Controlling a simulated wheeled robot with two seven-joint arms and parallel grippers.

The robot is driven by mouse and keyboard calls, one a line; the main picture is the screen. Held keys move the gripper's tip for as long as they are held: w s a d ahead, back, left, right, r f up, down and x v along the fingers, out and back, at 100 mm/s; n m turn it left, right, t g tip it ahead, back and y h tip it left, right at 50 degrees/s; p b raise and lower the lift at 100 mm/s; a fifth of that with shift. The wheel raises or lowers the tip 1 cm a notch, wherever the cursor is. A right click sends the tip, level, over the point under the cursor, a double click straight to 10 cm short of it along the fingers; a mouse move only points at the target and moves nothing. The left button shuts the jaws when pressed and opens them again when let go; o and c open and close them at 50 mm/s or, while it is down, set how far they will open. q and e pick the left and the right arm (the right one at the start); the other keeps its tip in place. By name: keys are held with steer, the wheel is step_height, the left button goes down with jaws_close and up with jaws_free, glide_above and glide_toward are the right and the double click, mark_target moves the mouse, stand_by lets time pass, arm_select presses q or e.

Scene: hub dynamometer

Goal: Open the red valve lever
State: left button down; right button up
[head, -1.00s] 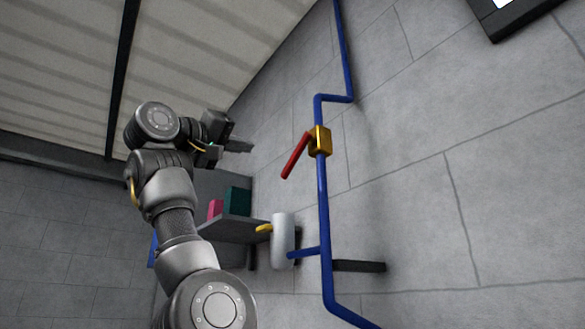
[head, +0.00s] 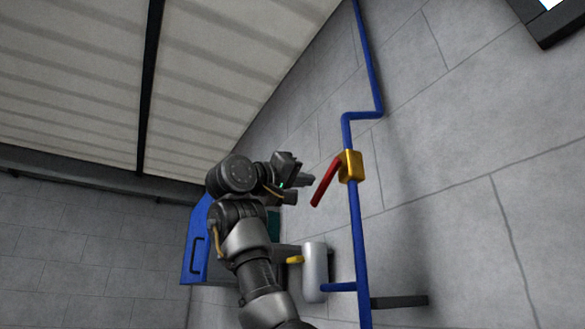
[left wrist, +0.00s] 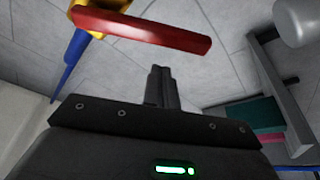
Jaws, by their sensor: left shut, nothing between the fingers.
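The red valve lever (head: 325,182) sticks out from a brass valve body (head: 351,166) on a blue pipe (head: 357,220) along the grey wall. It slants down and left from the valve. My left gripper (head: 309,181) is shut and empty, its fingertips just left of the lever in the head view; I cannot tell whether they touch. In the left wrist view the lever (left wrist: 140,30) crosses above the shut fingers (left wrist: 160,80), with the brass valve (left wrist: 95,14) at its left end. My right gripper is not in view.
A blue cabinet (head: 195,245) stands behind my left arm. A shelf with green (left wrist: 252,115) and pink items shows at right in the wrist view.

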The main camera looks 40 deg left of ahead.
arm_select(q)
steer(key=shift+s+d+f, duration=0.2)
steer(key=shift+d+f, duration=0.5)
steer(key=shift+f, duration=0.2)
steer(key=shift+a, duration=0.1)
